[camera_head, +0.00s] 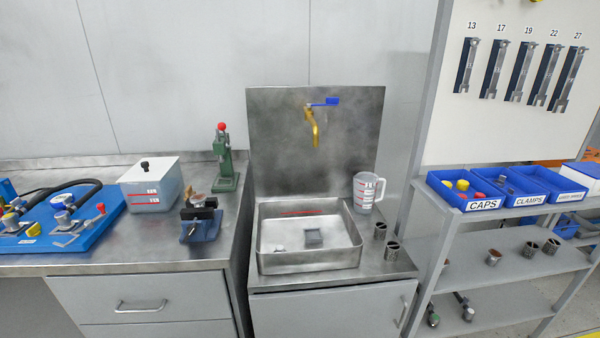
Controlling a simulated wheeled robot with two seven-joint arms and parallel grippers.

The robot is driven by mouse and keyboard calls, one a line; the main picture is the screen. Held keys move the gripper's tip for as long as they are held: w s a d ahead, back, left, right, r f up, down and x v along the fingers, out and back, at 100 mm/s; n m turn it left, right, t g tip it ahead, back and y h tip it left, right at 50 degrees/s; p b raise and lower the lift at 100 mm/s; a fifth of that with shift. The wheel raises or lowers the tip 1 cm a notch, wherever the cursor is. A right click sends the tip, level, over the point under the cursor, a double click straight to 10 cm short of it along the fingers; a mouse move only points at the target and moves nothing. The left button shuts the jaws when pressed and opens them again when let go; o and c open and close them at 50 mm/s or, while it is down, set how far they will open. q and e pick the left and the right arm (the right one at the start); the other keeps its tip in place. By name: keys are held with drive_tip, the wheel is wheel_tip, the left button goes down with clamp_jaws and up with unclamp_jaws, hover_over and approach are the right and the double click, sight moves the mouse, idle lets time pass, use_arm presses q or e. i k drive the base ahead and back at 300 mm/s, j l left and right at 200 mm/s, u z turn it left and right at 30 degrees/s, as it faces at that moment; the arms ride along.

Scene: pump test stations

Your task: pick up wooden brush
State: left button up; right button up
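I cannot make out a wooden brush with certainty. A small brownish piece (197,198) shows at the top of the small blue vise (201,228) on the left bench; it is too small to tell what it is. Neither of my grippers is in view.
The left bench carries a blue pump board (75,235), a lidded container (151,187) and a green press (224,165). A measuring jug (365,191) and two metal cups stand right of the basin. A shelf rack with blue bins (480,205) stands at the right.

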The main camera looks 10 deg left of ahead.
sight(189, 191)
drive_tip(key=u, duration=1.25)
drive_tip(key=i+z, duration=0.3)
drive_tip(key=z, duration=0.35)
drive_tip(key=i+j, duration=0.05)
